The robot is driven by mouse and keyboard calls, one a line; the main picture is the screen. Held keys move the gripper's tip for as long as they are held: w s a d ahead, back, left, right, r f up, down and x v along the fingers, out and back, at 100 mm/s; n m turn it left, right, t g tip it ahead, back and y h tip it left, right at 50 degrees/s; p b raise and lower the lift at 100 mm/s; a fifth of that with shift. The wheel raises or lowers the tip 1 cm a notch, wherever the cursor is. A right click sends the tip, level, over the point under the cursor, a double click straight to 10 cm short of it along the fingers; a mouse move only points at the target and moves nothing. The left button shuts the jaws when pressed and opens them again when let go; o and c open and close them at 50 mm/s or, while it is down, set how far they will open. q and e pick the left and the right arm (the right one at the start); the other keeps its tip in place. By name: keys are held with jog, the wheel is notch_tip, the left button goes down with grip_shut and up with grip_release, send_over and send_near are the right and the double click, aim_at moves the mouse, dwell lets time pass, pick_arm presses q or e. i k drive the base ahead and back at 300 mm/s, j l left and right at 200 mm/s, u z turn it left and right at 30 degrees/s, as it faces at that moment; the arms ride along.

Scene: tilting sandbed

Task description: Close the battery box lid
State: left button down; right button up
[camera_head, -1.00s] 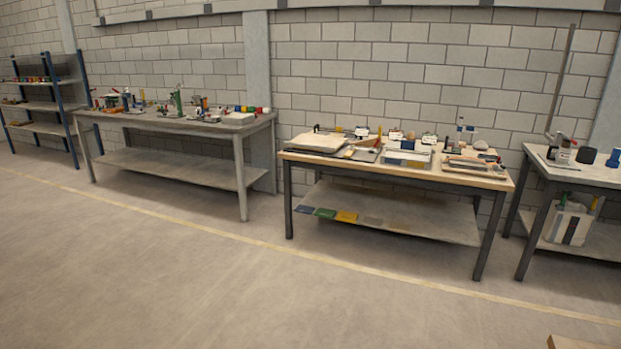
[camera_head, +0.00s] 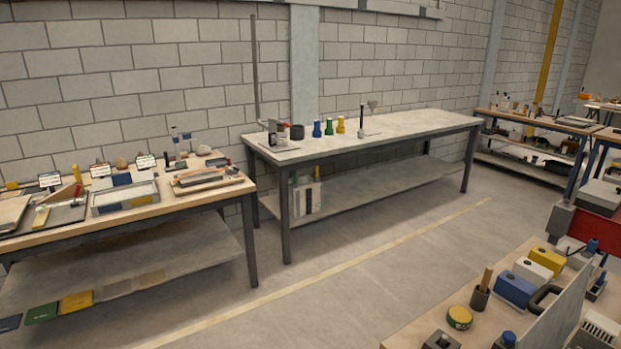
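Neither of my grippers is in view. I cannot pick out a battery box or its lid for certain. A pale box with a dark stripe (camera_head: 306,196) stands on the lower shelf of the middle table, with something green and yellow at its top. Small blue (camera_head: 515,288), white (camera_head: 533,271) and yellow (camera_head: 548,258) boxes sit on the near bench at the lower right. They are too small to tell whether any has a lid.
The middle grey table (camera_head: 400,127) has a mostly bare top with coloured bottles. A wooden-topped table (camera_head: 215,193) with sand trays stands left. The near bench (camera_head: 440,318) fills the lower right, with a red object (camera_head: 595,224) beyond it. Open floor (camera_head: 350,290) lies between.

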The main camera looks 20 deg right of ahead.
aim_at(554, 325)
jog(key=i+z, duration=0.25)
jog(key=z, duration=0.25)
jog(key=i+j+z, duration=0.2)
jog(key=z, duration=0.25)
jog(key=i+j+z, duration=0.2)
jog(key=z, duration=0.3)
jog(key=i+j+z, duration=0.1)
jog(key=j+z, duration=0.35)
jog(key=i+j+z, duration=0.2)
jog(key=z, duration=0.2)
jog(key=i+j+z, duration=0.15)
jog(key=z, duration=0.25)
jog(key=i+j+z, duration=0.1)
jog(key=j+z, duration=0.55)
jog(key=z, duration=0.15)
jog(key=i+u, duration=0.2)
